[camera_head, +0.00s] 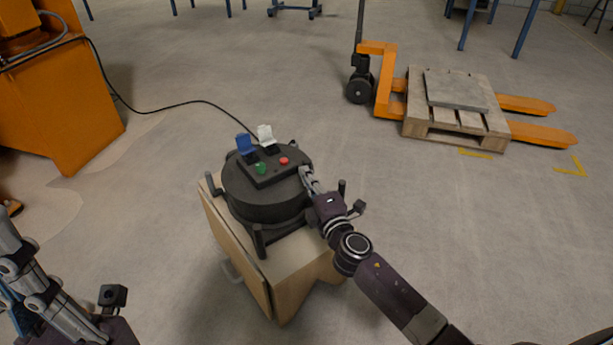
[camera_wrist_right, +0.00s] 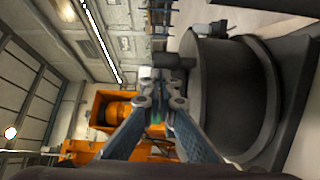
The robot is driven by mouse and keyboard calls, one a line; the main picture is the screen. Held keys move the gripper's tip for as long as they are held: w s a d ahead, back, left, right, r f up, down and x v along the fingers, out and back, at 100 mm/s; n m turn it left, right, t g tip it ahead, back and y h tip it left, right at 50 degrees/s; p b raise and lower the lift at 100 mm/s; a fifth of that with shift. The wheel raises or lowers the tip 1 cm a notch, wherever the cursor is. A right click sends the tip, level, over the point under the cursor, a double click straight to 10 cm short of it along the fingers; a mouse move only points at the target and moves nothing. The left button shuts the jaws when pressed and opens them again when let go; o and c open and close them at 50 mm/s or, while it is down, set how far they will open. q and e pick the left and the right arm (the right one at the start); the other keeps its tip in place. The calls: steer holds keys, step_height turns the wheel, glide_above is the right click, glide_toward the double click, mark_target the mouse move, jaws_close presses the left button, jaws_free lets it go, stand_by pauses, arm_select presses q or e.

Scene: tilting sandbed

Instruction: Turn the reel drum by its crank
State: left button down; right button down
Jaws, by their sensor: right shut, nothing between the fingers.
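A dark round drum-shaped unit (camera_head: 262,205) stands on a wooden box (camera_head: 300,268). A panel (camera_head: 272,172) on top carries a blue rocker, a white rocker, a green button and a red button. Dark posts stand around its base. I cannot make out which part is a crank. My right gripper (camera_head: 304,174) is shut and empty beside the drum's upper right rim. In the right wrist view the fingertips (camera_wrist_right: 152,80) are close to a dark stub at the side of the drum (camera_wrist_right: 232,90); contact is unclear. My left gripper (camera_head: 12,245) is at the lower left, partly cut off, away from the drum.
An orange machine (camera_head: 62,105) stands at the left, with a black cable (camera_head: 160,107) running across the floor towards the drum. An orange pallet jack (camera_head: 382,80) with a wooden pallet (camera_head: 455,131) stands at the back right. The floor right of the box is clear.

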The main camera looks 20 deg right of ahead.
steer(key=shift+w+d, duration=0.1)
steer(key=shift+d, duration=0.05)
steer(key=shift+w+d, duration=0.15)
steer(key=shift+d, duration=0.05)
stand_by(0.3)
steer(key=shift+w+d, duration=0.15)
steer(key=shift+w+d, duration=0.55)
steer(key=w+d+b, duration=0.1)
steer(key=w+d, duration=0.2)
steer(key=w, duration=0.2)
steer(key=shift+w, duration=0.4)
steer(key=shift+s, duration=0.1)
